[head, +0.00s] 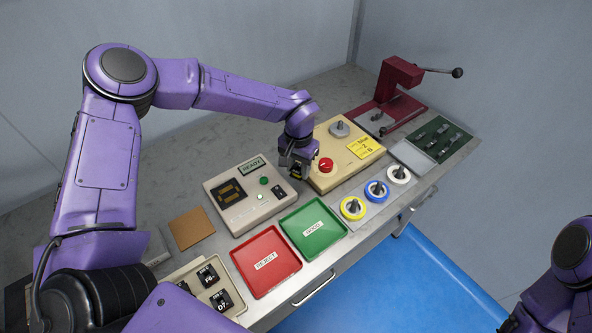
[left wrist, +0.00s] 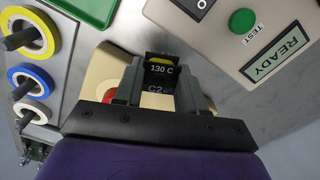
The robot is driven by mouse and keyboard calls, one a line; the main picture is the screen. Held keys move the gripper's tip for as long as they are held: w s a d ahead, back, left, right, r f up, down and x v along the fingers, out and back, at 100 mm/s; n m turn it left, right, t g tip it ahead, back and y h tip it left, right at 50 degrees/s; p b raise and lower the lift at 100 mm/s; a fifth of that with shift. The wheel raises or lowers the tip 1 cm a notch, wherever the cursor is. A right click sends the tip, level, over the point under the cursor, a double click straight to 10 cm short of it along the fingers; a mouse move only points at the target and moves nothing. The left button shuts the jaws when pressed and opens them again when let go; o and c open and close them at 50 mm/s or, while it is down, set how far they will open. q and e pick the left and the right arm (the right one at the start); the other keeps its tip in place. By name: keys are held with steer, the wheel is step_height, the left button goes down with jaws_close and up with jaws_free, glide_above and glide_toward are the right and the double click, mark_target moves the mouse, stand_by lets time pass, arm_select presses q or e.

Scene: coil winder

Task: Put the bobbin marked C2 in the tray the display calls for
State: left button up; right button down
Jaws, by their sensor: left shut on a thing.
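My left gripper (head: 293,172) is shut on the bobbin marked C2 (left wrist: 162,75), a black piece with a yellow band, also lettered 130 C. It hangs between the tester and the winder; the left wrist view shows it between the fingers. The tester (head: 249,199) has a text display (head: 252,167) reading READY, also plain in the left wrist view (left wrist: 277,54). Its dark segment display (head: 229,192) is too small to read. The red tray (head: 266,262) is labelled REJECT, the green tray (head: 312,229) GOOD; both look empty. My right gripper is out of view.
A beige tray (head: 184,273) at front left holds other black bobbins. A brown pad (head: 191,228) lies left of the tester. The beige winder (head: 343,157) has a red knob and yellow note. Yellow, blue and white spools (head: 376,191) stand on pegs; a red press (head: 396,88) is behind.

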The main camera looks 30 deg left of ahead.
mark_target(295, 168)
arm_select(q)
steer(key=shift+a+f, duration=0.2)
steer(key=shift+a, duration=0.05)
steer(key=f, duration=0.3)
steer(key=shift+s+a+f+p, duration=0.1)
steer(key=shift+a+f+p, duration=0.1)
steer(key=shift+p, duration=0.15)
steer(key=shift+w+f, duration=0.2)
steer(key=shift+w, duration=0.05)
steer(key=shift+s, duration=0.2)
steer(key=o, duration=0.8)
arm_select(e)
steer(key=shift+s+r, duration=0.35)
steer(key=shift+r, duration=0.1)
arm_select(q)
steer(key=shift+w+f, duration=0.1)
